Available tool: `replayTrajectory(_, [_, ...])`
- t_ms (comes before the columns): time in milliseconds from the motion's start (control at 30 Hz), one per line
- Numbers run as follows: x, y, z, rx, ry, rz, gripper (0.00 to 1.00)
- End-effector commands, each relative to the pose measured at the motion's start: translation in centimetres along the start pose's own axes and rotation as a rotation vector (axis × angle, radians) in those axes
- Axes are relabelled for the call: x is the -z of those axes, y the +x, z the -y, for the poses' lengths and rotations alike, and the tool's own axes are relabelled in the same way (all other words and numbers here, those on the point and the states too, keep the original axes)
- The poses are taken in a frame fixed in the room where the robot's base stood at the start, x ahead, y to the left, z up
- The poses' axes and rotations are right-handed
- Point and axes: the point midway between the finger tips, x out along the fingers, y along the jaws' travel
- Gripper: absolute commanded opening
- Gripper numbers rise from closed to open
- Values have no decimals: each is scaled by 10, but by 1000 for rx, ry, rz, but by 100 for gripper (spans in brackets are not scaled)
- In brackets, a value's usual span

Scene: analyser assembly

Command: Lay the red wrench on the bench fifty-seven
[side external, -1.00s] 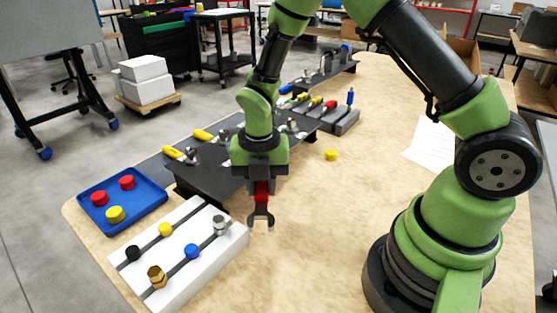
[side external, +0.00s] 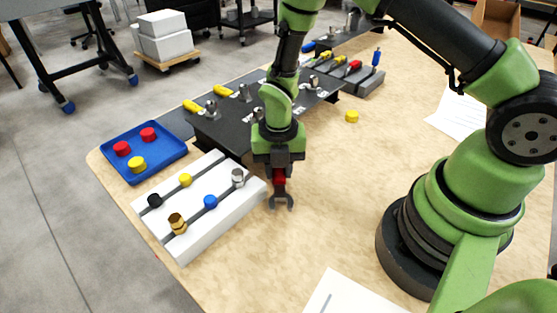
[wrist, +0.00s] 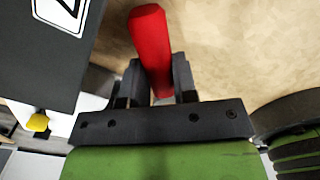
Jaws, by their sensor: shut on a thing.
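The red wrench (side external: 280,179) hangs head down from my gripper (side external: 279,168), with its grey open-ended head lowest in the side view. My gripper is shut on its red handle, which also shows between the fingers in the wrist view (wrist: 150,40). The wrench is over the bare light-wood bench (side external: 330,220), to the right of the white block. I cannot tell whether its head touches the bench.
A white block (side external: 195,240) with several knobs and a blue tray (side external: 172,168) with round caps stand to the left. A black raised rack (side external: 232,125) stands behind. A yellow cap (side external: 352,117) and papers (side external: 350,295) lie on the bench. Bare bench extends in front.

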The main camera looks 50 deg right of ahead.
Motion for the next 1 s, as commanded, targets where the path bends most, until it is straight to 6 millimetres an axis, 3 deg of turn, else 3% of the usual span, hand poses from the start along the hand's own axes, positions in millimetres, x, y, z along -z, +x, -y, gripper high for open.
replayTrajectory(933, [0,8,0,1,1,-1,0])
replayTrajectory(967, [0,8,0,1,1,-1,29])
replayTrajectory(1000, [0,8,0,0,1,0,38])
